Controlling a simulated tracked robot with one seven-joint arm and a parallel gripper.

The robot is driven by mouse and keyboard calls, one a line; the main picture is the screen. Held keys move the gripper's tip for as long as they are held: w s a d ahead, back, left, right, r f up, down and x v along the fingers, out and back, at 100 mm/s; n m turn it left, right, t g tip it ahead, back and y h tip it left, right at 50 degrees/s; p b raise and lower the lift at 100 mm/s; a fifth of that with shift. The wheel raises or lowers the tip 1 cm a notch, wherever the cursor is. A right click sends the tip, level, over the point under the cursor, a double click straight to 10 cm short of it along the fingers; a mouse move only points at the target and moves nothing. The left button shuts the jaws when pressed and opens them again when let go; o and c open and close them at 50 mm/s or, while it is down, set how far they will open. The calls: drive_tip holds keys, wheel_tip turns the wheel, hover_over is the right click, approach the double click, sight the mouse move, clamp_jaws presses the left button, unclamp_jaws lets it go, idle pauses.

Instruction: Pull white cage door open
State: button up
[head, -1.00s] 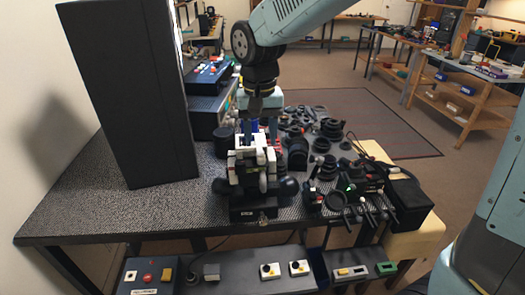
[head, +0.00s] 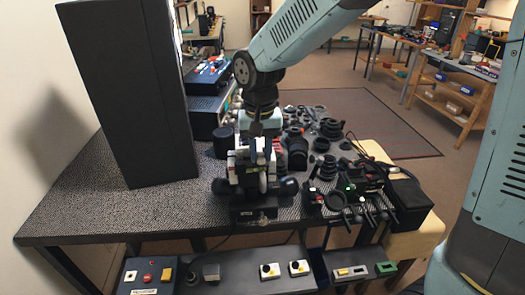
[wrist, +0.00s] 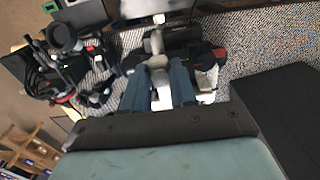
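The white cage door appears to be among the white parts (head: 245,168) of a black-based device near the middle of the table in the head view. I cannot tell the door's exact outline or whether it is ajar. My gripper (head: 263,160) is down at these white parts, pointing downward. In the wrist view my gripper's two blue-grey fingers (wrist: 162,68) are apart, with a white upright piece (wrist: 158,42) between and just beyond them. I cannot tell whether either finger touches it.
A tall dark box (head: 130,100) stands left of the device. Black lens parts (head: 297,148) lie behind and to the right. A cluster of small devices (head: 350,190) sits at right. A control panel (head: 240,272) runs along the front, below the table top.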

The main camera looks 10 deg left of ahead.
clamp_jaws()
drive_tip(key=shift+r, duration=0.1)
idle(0.3)
